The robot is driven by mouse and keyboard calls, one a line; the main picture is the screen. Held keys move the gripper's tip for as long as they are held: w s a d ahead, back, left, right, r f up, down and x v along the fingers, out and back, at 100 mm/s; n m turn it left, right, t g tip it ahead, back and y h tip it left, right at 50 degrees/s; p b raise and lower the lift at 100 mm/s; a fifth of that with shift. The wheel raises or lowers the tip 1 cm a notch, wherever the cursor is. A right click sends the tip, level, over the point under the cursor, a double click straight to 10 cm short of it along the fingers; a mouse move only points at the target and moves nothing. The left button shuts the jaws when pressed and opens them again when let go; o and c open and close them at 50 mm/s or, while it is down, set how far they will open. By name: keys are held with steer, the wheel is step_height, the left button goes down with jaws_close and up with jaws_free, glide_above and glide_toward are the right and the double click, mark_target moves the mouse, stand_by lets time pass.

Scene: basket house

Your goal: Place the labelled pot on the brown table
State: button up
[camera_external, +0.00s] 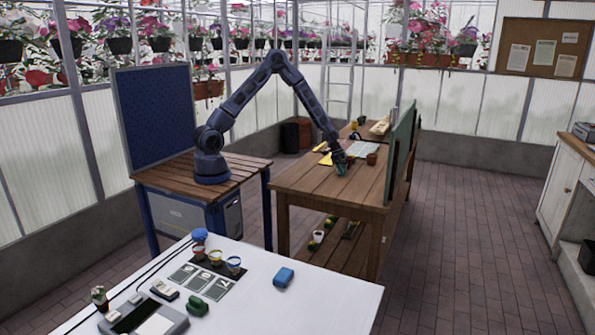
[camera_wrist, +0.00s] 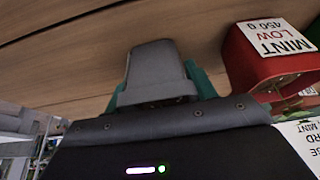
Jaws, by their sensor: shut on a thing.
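My gripper (camera_external: 341,172) is low over the brown wooden table (camera_external: 310,185), near its right side. In the wrist view, the teal fingers of my gripper (camera_wrist: 160,85) flank a grey, tapered, pot-like thing (camera_wrist: 155,66) and are shut on it. No label shows on its visible side. A red pot (camera_wrist: 250,68) with a white label reading "MINT LOW 450 G" is at the right of the wrist view, apart from the fingers. A reddish-brown pot (camera_external: 371,159) stands on the table beside my gripper; I cannot tell if it is the same one.
A green upright panel (camera_external: 401,150) edges the table's right side. White papers (camera_external: 360,149) and a yellow item (camera_external: 326,158) lie farther back. The near part of the tabletop is clear. A white table (camera_external: 250,300) with small cups and a blue block (camera_external: 284,277) is in front.

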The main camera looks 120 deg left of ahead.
steer(key=o, duration=1.4)
steer(key=shift+f, duration=0.1)
steer(key=shift+c, duration=0.2)
steer(key=v, duration=1.2)
steer(key=shift+d+r, duration=0.1)
steer(key=shift+r, duration=0.1)
steer(key=s+d+r+m+g+y, duration=0.1)
steer(key=s+d+r, duration=0.2)
steer(key=d+r, duration=0.85)
steer(key=s+d+r+g+y, duration=0.1)
steer(key=s+d+r, duration=0.3)
steer(key=d+r, duration=0.75)
steer(key=s+d+r+t+h, duration=0.1)
steer(key=s+d+r, duration=0.1)
steer(key=s+d, duration=0.8)
steer(key=s+d+r+h, duration=0.1)
steer(key=s+d+r, duration=0.1)
steer(key=s+d, duration=0.7)
steer(key=s, duration=0.4)
steer(key=shift+d+r+n+t, duration=0.3)
steer(key=shift+d+n+t, duration=0.1)
